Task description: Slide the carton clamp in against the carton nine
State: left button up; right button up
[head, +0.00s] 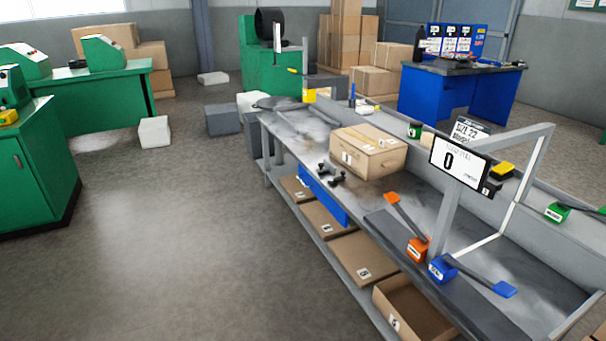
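A closed cardboard carton (362,158) stands on the grey bench, with a white label on its front whose number is too small to read. Two small black fittings (331,173) sit on the bench just in front of it, apart from the carton; I cannot tell for sure that they are the carton clamp. Several more cartons, one of them open (412,312), sit on the shelf below, their labels too small to read surely. Neither of my grippers is in view.
The long grey bench (290,130) carries a frame with a display (458,165) reading 0, an orange-handled tool (417,248) and a blue-handled tool (442,267). Green machine tables (95,95) stand at left. The floor (180,240) left of the bench is clear.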

aim_at(328, 165)
jog(key=i+j+z, duration=0.2)
jog(key=i, duration=0.15)
jog(key=z, duration=0.85)
jog(key=i+j+z, duration=0.2)
jog(key=j+z, duration=0.25)
jog(key=i+j+z, duration=0.1)
jog(key=j+z, duration=0.15)
jog(key=z, duration=0.15)
jog(key=j+z, duration=0.45)
jog(key=j, duration=0.45)
jog(key=j+z, duration=0.15)
jog(key=j, duration=0.8)
jog(key=k+j+z, duration=0.15)
jog(key=j, duration=0.8)
